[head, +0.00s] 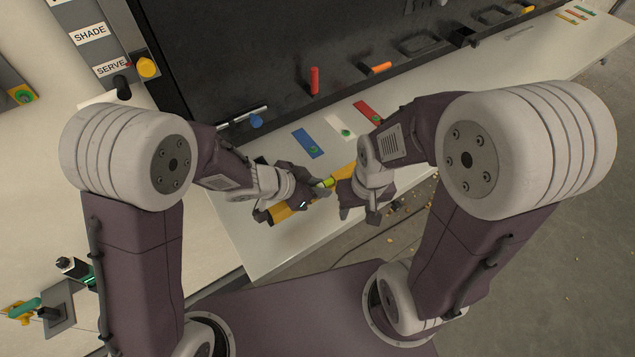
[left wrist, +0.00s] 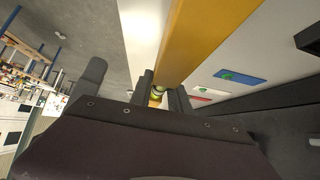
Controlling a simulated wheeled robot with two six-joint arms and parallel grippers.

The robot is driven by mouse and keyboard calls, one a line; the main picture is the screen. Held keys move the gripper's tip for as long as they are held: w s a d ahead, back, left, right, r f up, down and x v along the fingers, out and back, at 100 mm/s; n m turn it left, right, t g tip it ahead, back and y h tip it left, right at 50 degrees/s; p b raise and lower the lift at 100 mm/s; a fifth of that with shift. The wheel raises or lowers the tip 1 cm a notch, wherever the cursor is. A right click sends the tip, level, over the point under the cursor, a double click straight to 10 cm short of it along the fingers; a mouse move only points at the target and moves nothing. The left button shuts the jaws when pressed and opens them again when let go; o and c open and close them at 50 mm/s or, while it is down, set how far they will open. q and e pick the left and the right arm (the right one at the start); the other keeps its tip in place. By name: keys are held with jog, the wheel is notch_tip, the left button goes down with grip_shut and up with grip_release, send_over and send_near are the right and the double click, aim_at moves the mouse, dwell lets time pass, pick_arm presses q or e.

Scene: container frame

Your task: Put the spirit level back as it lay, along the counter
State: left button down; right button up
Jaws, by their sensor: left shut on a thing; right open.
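The spirit level (head: 281,212) is a long yellow bar with a green vial near its middle. In the head view it slants from lower left to upper right over the white counter (head: 300,245), near the front edge. My left gripper (head: 322,188) is shut on it around the middle. In the left wrist view the yellow bar (left wrist: 198,42) runs up from between the fingers. My right gripper (head: 358,212) is open, close to the bar's right part, with its fingers pointing down. I cannot tell whether the bar touches the counter.
Blue (head: 309,143), white (head: 338,128) and red (head: 368,111) plates lie on the counter behind the level. A dark panel with a ledge (head: 300,112) stands along the back. A red cylinder (head: 314,80) and an orange one (head: 379,67) are at the ledge.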

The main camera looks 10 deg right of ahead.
pick_arm(q)
jog(key=shift+s+r, duration=0.15)
jog(key=shift+s, duration=0.1)
jog(key=shift+w+a, duration=0.1)
jog(key=shift+a, duration=0.05)
jog(key=w+f, duration=0.1)
jog(key=f+b, duration=0.1)
jog(key=f, duration=0.1)
jog(key=shift+w+b, duration=0.3)
jog(key=shift+w, duration=0.05)
jog(key=shift+s+f+b, duration=0.3)
jog(key=shift+f+b, duration=0.5)
jog(key=shift+f, duration=0.1)
jog(key=shift+s+f+b, duration=0.3)
jog(key=shift+f+b, duration=0.1)
jog(key=shift+w+f, duration=0.1)
jog(key=shift+w, duration=0.3)
jog(key=shift+s, duration=0.4)
pick_arm(e)
jog(key=shift+w+f, duration=0.15)
jog(key=shift+f, duration=0.85)
jog(key=shift+w+f, duration=0.1)
jog(key=shift+f, duration=0.85)
pick_arm(q)
jog(key=shift+w, duration=0.15)
pick_arm(e)
jog(key=shift+w, duration=0.15)
